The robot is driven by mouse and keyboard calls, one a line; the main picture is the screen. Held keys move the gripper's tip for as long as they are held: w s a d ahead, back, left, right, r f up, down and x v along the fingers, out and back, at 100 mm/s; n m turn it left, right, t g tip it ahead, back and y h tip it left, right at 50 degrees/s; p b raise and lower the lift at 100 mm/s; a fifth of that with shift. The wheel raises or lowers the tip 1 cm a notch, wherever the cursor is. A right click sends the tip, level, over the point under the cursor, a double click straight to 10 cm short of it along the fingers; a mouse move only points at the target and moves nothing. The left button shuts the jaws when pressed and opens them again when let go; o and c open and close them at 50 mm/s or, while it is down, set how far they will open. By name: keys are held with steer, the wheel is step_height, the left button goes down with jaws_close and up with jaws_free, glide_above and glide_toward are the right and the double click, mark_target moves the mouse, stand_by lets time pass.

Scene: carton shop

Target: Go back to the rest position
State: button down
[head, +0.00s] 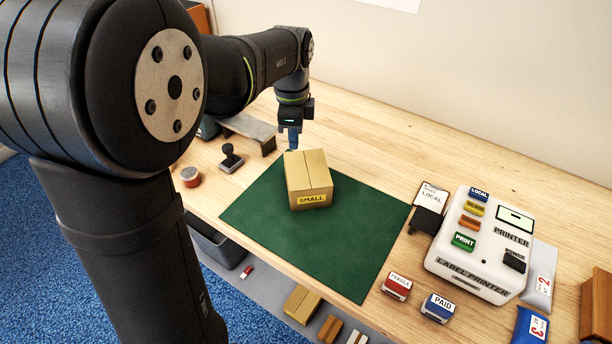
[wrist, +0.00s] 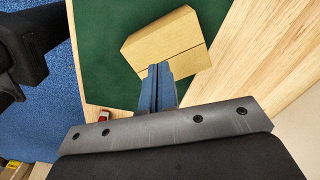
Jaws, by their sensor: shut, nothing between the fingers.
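My gripper (head: 292,138) hangs pointing down just behind the small carton in the head view. Its blue fingers (wrist: 158,86) are together with nothing between them in the wrist view. The closed brown carton (head: 308,180), marked SMALL, stands on the green mat (head: 330,238) near the mat's back edge. The carton also shows in the wrist view (wrist: 160,42), beyond the fingertips. I cannot tell whether the fingers touch the carton.
The white label printer (head: 470,262) stands at the right, with FRAGILE (head: 397,286) and PAID (head: 438,307) stamps near it. A black stamp (head: 231,158), a tape roll (head: 190,177) and a grey metal stand (head: 248,130) are at the left. The mat's front is clear.

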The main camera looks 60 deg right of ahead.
mark_target(291, 170)
steer(key=shift+f, duration=0.1)
step_height(291, 170, down, 7)
steer(key=shift+w+a+r, duration=0.25)
steer(key=shift+w+r, duration=0.05)
steer(key=shift+w, duration=0.05)
steer(key=shift+s, duration=0.1)
